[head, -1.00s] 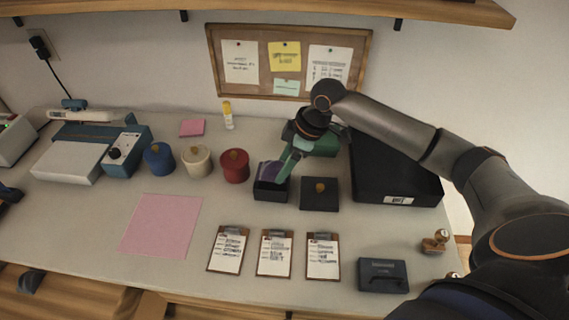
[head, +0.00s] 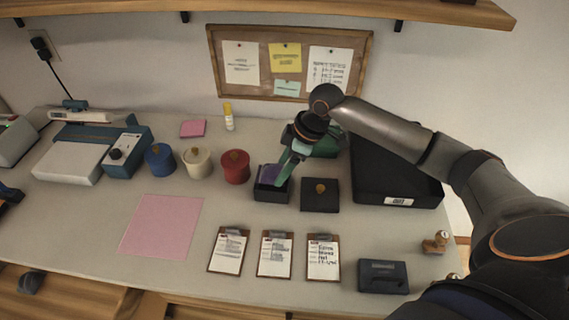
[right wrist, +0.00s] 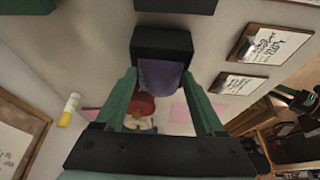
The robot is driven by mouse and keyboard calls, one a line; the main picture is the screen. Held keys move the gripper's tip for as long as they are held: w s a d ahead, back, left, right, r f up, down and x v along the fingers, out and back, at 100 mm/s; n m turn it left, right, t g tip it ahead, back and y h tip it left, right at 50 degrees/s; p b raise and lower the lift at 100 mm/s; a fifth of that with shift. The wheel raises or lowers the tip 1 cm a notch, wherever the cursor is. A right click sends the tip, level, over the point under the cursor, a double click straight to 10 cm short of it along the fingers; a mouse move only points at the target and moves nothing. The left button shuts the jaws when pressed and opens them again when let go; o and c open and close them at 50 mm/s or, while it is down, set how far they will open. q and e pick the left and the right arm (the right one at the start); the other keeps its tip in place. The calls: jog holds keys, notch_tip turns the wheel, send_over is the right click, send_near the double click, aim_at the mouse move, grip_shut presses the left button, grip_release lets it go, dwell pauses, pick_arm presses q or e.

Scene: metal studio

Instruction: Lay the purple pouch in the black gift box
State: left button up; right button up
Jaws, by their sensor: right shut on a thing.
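The purple pouch (head: 268,174) is at the open black gift box (head: 271,195), its lower part inside the opening and its upper part showing above the rim. My right gripper (head: 280,180) reaches down over the box and is shut on the pouch. In the right wrist view the pouch (right wrist: 160,75) sits between the green fingers, with the black box (right wrist: 162,42) just beyond it. Whether the pouch touches the box floor is hidden. My left gripper is not in view.
A black lid with a gold knob (head: 320,196) lies right of the box. A red canister (head: 235,167) stands to its left, a large black tray (head: 398,200) to the back right. Clipboards (head: 275,254) lie in front.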

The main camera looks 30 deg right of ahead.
jog(key=shift+f, duration=0.85)
dwell(0.4)
jog(key=o, duration=1.3)
jog(key=shift+r, duration=0.1)
jog(key=v, duration=1.2)
jog(key=shift+r+p, duration=0.2)
jog(key=shift+p, duration=0.1)
